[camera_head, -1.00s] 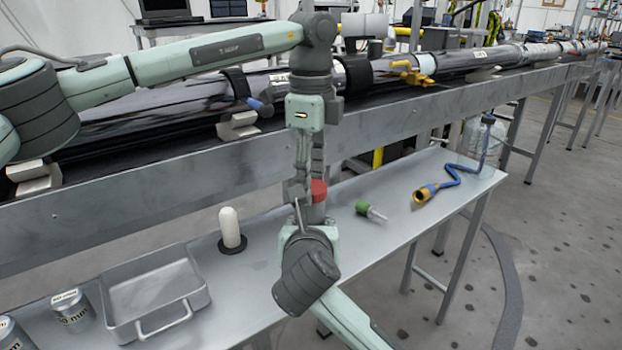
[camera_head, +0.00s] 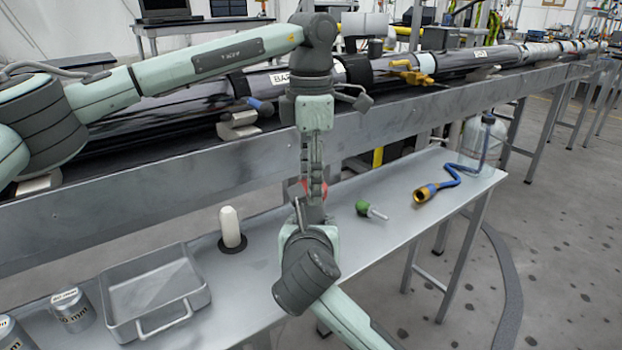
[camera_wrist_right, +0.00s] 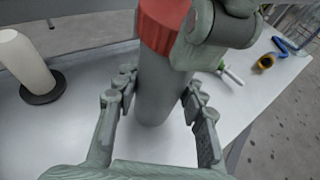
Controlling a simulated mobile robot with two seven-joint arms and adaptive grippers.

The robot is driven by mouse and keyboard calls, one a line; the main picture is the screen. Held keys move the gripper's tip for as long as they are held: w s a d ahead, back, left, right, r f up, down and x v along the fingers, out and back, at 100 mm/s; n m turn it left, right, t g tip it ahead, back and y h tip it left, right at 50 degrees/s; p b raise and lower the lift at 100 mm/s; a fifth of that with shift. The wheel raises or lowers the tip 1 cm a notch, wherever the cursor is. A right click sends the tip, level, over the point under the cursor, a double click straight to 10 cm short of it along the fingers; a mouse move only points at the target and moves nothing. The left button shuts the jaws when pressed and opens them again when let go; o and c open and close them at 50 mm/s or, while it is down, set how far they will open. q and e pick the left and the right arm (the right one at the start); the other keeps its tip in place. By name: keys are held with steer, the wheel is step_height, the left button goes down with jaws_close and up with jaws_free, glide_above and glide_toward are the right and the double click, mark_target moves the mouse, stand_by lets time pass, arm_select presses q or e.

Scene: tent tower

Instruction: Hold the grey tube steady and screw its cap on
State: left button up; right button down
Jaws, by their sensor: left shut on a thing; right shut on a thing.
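The grey tube (camera_wrist_right: 154,92) stands upright on the metal table in the right wrist view. My right gripper (camera_wrist_right: 158,88) is shut on the tube's body, with a finger on each side of it. The red cap (camera_wrist_right: 160,24) sits at the top of the tube. My left gripper (camera_head: 312,183) comes down from above and is shut on the cap; in the right wrist view its fingers cover the cap's right side. In the head view the red cap (camera_head: 296,189) shows only in part behind the left fingers, and the tube is hidden. How far the cap is threaded cannot be told.
On the table (camera_head: 270,260) stand a white cylinder on a dark round base (camera_head: 231,230), a metal tray (camera_head: 155,290) and cans (camera_head: 72,310). A green-topped tool (camera_head: 369,209) and a blue-yellow hose (camera_head: 440,188) lie to the right. A long rail (camera_head: 130,205) runs behind.

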arm_select(q)
steer(key=m, duration=1.8)
steer(key=o, duration=1.3)
steer(key=shift+r, duration=2.25)
